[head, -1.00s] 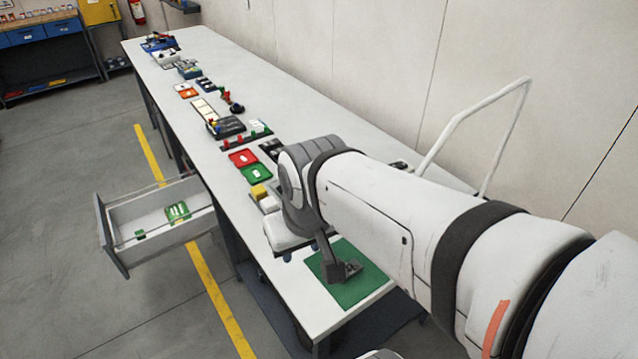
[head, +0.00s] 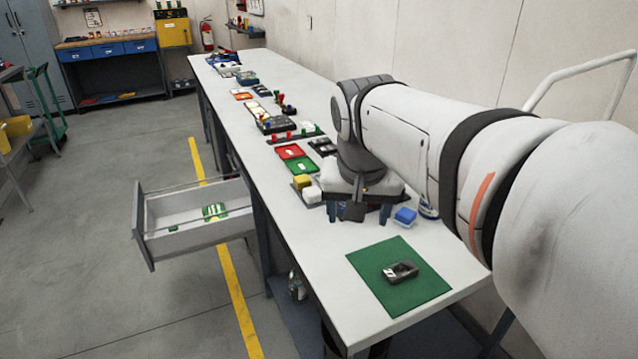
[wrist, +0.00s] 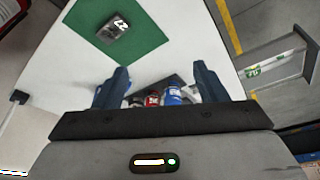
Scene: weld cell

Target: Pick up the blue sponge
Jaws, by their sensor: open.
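The blue sponge (head: 405,216) is a small blue block on the white bench, right of my gripper in the head view. My gripper (head: 360,214) is open and points down over the bench, its blue fingers apart. The right finger is close to the sponge in the picture; whether they touch cannot be told. In the wrist view my gripper (wrist: 160,86) shows both fingers spread, with red and blue items visible between them. I cannot tell whether the sponge is among these.
A dark device (head: 401,271) lies on the green mat (head: 372,263) at the bench's near end. A can (head: 428,211) stands right of the sponge. Yellow and white blocks (head: 302,182) and red and green trays (head: 290,152) lie farther left. A drawer (head: 190,222) stands open.

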